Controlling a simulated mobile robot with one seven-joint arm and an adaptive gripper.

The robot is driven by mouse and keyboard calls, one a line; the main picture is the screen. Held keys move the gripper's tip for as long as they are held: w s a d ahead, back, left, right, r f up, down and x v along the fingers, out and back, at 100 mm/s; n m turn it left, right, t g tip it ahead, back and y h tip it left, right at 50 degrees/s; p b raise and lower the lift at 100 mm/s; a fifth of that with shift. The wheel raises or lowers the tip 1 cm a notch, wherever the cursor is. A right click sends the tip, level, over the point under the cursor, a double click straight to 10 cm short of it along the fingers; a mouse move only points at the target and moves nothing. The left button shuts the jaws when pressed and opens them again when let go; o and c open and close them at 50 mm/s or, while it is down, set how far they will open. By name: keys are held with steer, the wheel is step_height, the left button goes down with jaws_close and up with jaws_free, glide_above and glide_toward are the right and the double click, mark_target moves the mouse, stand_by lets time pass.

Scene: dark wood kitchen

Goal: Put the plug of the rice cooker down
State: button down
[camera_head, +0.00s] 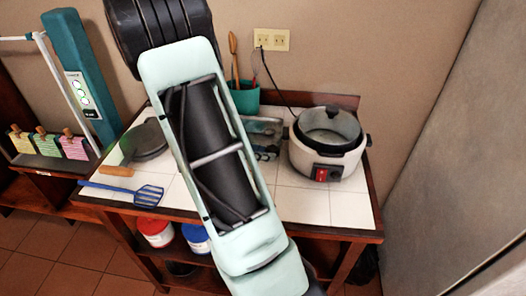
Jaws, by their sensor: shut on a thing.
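The white rice cooker (325,148) stands on the right part of the tiled counter, with a glass lid, a black knob and a red switch on its front. Its dark cord (275,88) runs from near the wall outlet (271,40) down behind the cooker. I cannot make out the plug itself. My pale green arm crosses the middle of the view and covers part of the counter and wall. My gripper is out of view or hidden by the arm.
A teal pot (245,98) with wooden utensils stands at the back. A pan (150,140), a cutting board (117,171) and a blue spatula (147,193) lie at left. The front right tiles are bare. A large grey surface (455,165) bounds the right side.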

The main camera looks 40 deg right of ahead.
steer(key=shift+f, duration=0.35)
steer(key=c, duration=1.6)
jaws_free()
steer(key=shift+r, duration=0.6)
steer(key=p+v, duration=0.1)
steer(key=v, duration=1.1)
steer(key=shift+p, duration=0.35)
